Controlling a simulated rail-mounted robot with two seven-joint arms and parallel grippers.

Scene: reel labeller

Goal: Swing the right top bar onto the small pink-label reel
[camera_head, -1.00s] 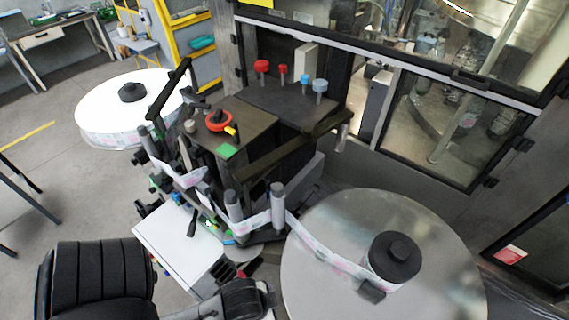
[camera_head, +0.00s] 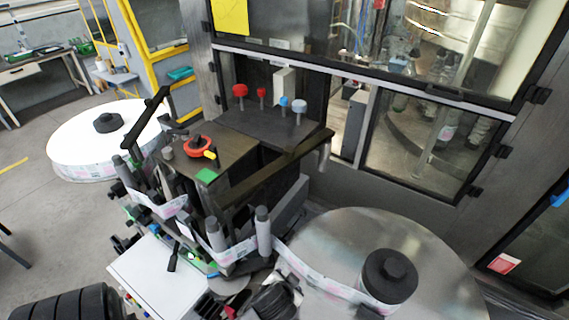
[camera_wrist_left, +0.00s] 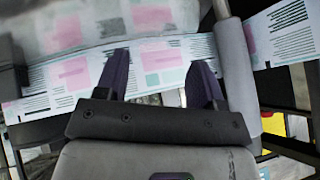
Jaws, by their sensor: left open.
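The right top bar (camera_head: 268,174) is a long dark bar in the head view. It slants from the post group up to the machine's back right, above the dark deck. The small pink-label reel is wound around a black hub (camera_head: 388,272) on a large grey disc (camera_head: 335,232) at lower right; the bar is apart from it. My left gripper (camera_wrist_left: 160,60) is open in the left wrist view, its two dark fingers in front of a pink-and-green label strip (camera_wrist_left: 70,82). I cannot tell whether they touch it. My right gripper is not in view.
A large white reel (camera_head: 75,142) with a dark left bar (camera_head: 146,118) beside it stands at left. Upright grey rollers (camera_head: 263,230) carry the label strip. Red and blue knobs stand on the dark deck (camera_head: 255,128). A glass-fronted cabinet closes off the back.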

